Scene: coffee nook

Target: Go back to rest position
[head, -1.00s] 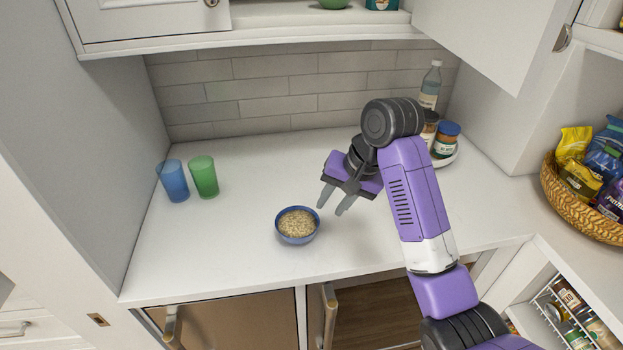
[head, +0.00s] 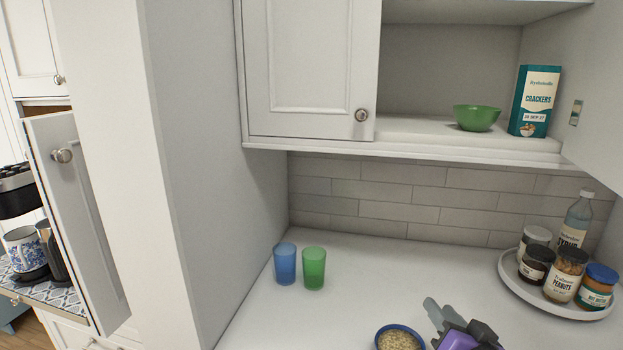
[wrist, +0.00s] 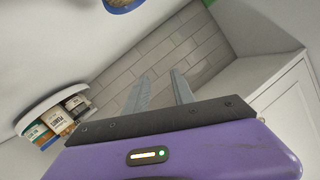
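My gripper (head: 441,308) shows at the bottom edge of the head view, its grey fingers pointing toward the back of the counter. In the wrist view my gripper (wrist: 160,74) has its two fingers apart with nothing between them. The blue bowl of oats (head: 400,338) stands on the counter just left of my gripper, cut off by the bottom edge. Part of the bowl also shows at the top of the wrist view (wrist: 122,5). Most of my arm is out of the head view.
A blue cup (head: 285,265) and a green cup (head: 314,268) stand at the counter's left. A round tray (head: 535,297) with jars and a syrup bottle (head: 577,220) stands right. Above are a cabinet door (head: 310,70), a green bowl (head: 477,117) and a crackers box (head: 534,102).

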